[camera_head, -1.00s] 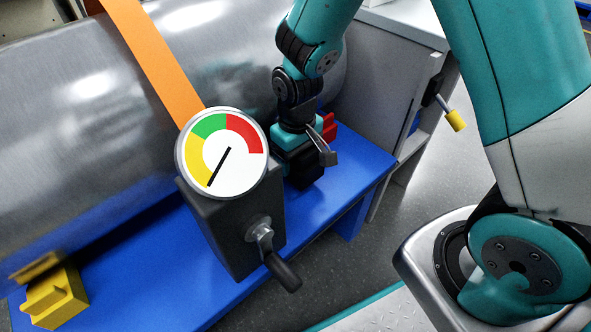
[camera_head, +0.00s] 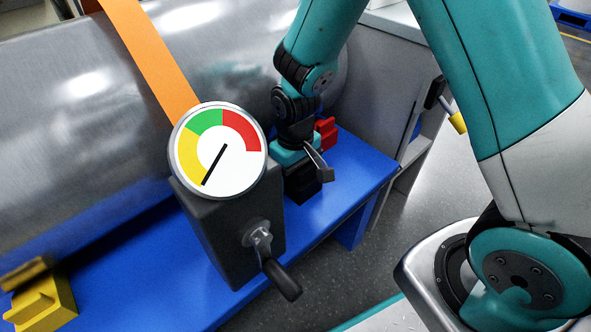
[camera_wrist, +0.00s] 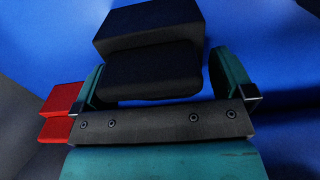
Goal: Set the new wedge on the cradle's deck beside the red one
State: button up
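The black wedge (camera_head: 303,184) is at the right part of the cradle's blue deck (camera_head: 345,186). In the wrist view the black wedge (camera_wrist: 150,70) sits between the teal fingers of my gripper (camera_wrist: 160,75), which looks shut on it; a thin gap shows by the right finger. In the head view my gripper (camera_head: 297,160) is over the deck and partly hides the wedge. Whether the wedge's underside touches the deck is unclear. The red wedge (camera_head: 326,133) stands on the deck behind my gripper; in the wrist view it (camera_wrist: 60,112) is left of my left finger.
A large metal cylinder (camera_head: 80,130) with an orange strap (camera_head: 150,58) lies along the deck. A gauge box with a dial (camera_head: 218,150) and a crank (camera_head: 280,275) stands left of my gripper. A yellow wedge (camera_head: 44,302) is far left. The deck's right end is clear.

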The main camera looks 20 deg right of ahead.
notch_tip(320, 180, up, 12)
jog(key=p, duration=0.6)
jog(key=shift+r, duration=0.15)
